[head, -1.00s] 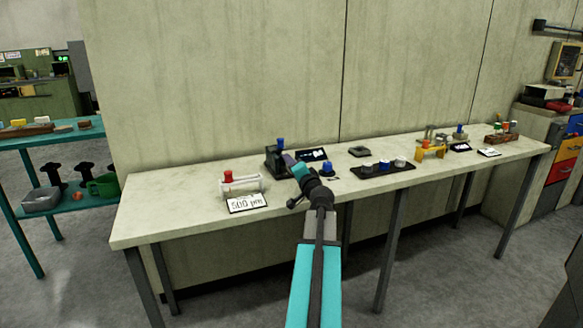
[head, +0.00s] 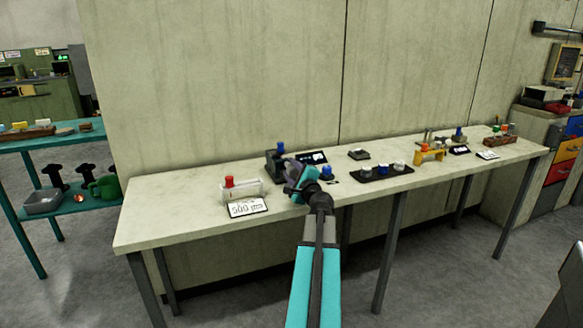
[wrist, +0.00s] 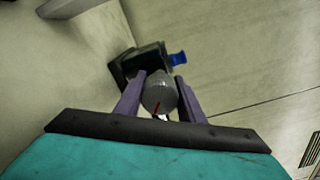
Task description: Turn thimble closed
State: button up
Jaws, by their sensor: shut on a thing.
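The thimble (wrist: 160,94) is a grey rounded cylinder with a red line on its end face in the wrist view. It sits at the front of a dark instrument (wrist: 150,57) with a blue knob (wrist: 178,59). My gripper (wrist: 159,82) has one purple finger on each side of the thimble and is shut on it. In the head view my gripper (head: 294,166) is in front of the dark instrument (head: 273,160) on the bench. There, my wrist hides the thimble.
On the bench (head: 150,218) stand a clear-sided stand with a red knob (head: 229,182) and a "500 µm" card (head: 248,207). A small display (head: 312,157) is behind my gripper. A black tray (head: 380,174) with several knobbed pieces lies to the right.

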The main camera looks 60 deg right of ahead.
jog(key=m+p, duration=0.2)
jog(key=m, duration=0.2)
jog(key=shift+m, duration=0.4)
jog(key=o, duration=1)
jog(key=shift+o, duration=0.2)
jog(key=shift+s, duration=0.15)
